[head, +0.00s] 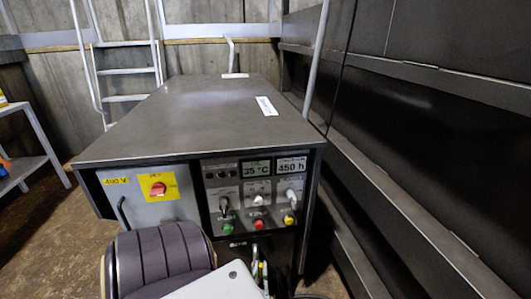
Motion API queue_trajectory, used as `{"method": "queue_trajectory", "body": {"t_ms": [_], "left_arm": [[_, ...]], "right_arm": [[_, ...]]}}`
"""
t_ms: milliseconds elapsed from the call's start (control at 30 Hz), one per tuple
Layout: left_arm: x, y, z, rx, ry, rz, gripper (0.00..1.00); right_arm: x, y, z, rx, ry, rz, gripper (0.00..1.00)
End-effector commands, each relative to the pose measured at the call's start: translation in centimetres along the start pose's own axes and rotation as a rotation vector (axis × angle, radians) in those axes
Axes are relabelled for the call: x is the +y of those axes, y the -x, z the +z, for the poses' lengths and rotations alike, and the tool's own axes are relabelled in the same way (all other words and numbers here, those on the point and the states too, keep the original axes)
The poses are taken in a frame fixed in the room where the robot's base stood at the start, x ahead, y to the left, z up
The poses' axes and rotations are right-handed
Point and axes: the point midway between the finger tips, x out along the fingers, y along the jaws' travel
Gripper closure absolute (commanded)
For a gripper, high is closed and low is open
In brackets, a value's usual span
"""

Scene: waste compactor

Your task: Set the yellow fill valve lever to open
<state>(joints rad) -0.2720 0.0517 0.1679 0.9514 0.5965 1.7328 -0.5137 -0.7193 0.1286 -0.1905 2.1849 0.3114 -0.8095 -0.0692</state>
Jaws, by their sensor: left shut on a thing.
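Below the control panel, a small yellow part, which looks like the yellow fill valve lever (264,268), shows beside thin pipes at the bottom of the view. My left gripper (257,272) is at this spot, small and partly hidden behind my own pale arm part. It is shut on what looks like the lever. The fingertips and the lever's exact angle are too small to tell. My right gripper is not in view.
The compactor's grey top (190,115) fills the middle. Its front panel (257,195) has displays, switches and coloured buttons; a red rotary switch (158,189) sits on yellow at left. A dark ribbed wall (440,130) closes the right. A ladder (125,75) stands behind.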

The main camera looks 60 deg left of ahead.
Motion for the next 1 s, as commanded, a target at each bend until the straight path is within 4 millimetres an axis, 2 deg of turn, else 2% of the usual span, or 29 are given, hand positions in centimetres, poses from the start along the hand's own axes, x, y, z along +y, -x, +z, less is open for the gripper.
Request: {"method": "queue_trajectory", "body": {"t_ms": [200, 567, 600, 767, 1000], "left_arm": [[-0.5, 0.3, 0.0, 0.004, 0.029, -0.032, 1.00], [-0.5, 0.3, 0.0, 0.004, 0.033, -0.035, 1.00], [-0.5, 0.3, 0.0, 0.004, 0.033, -0.035, 0.83], [-0.5, 0.2, 0.0, 0.005, 0.033, -0.035, 0.62], [-0.5, 0.1, 0.0, 0.007, 0.034, -0.036, 0.62]], "right_arm": [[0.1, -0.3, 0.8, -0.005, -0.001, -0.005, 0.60], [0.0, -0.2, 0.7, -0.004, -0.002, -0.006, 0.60], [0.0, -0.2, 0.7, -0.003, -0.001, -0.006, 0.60], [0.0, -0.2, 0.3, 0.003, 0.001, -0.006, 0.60], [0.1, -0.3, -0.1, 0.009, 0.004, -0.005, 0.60]]}}
